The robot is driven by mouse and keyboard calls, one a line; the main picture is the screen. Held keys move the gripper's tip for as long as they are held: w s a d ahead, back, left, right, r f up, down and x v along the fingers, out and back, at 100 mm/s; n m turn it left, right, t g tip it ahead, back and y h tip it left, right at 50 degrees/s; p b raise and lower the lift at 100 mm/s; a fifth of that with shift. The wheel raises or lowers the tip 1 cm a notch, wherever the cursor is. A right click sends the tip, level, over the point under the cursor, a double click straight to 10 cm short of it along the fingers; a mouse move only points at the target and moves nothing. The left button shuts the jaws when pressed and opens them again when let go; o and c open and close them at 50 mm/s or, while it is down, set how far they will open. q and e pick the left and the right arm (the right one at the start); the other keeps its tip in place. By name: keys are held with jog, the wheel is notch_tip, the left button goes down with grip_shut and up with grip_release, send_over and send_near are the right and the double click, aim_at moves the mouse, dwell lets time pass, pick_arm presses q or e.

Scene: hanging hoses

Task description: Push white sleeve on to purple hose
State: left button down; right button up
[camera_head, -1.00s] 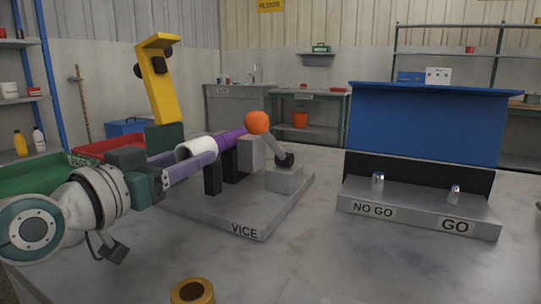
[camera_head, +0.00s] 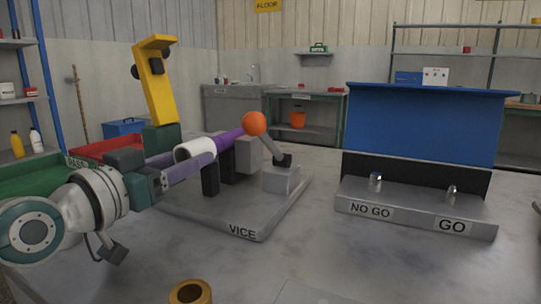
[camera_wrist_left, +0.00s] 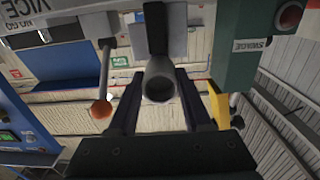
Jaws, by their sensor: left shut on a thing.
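The purple hose (camera_head: 229,139) is held in the grey vice (camera_head: 248,156) on a plate labelled VICE. The white sleeve (camera_head: 195,149) is at the hose's left end, in line with it. I cannot tell how far it is on the hose. My left gripper (camera_head: 205,150) comes in from the left and is shut on the sleeve. In the left wrist view, the sleeve (camera_wrist_left: 160,82) shows as a grey tube with its open end towards the camera, between the dark fingers (camera_wrist_left: 160,100). My right gripper is not in view.
The vice lever has an orange knob (camera_head: 254,124). A yellow-handled press (camera_head: 156,85) stands behind my left arm, near red (camera_head: 92,149) and green (camera_head: 28,175) trays. A NO GO/GO gauge block (camera_head: 415,207) is at right. A gold ring (camera_head: 190,291) is at the front.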

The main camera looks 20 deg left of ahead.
pick_arm(q)
jog(key=shift+w+d, duration=0.1)
jog(key=shift+w, duration=0.6)
dwell(0.5)
jog(key=shift+f, duration=0.1)
jog(key=c, duration=0.8)
grip_release()
jog(key=o, duration=0.3)
jog(key=shift+w, duration=0.25)
jog(key=shift+o, duration=1.2)
jog(key=shift+s, duration=0.1)
jog(key=shift+s, duration=0.35)
jog(key=s+p, duration=0.1)
jog(key=s, duration=0.8)
jog(key=shift+a+p, duration=0.4)
jog(key=shift+a, duration=0.05)
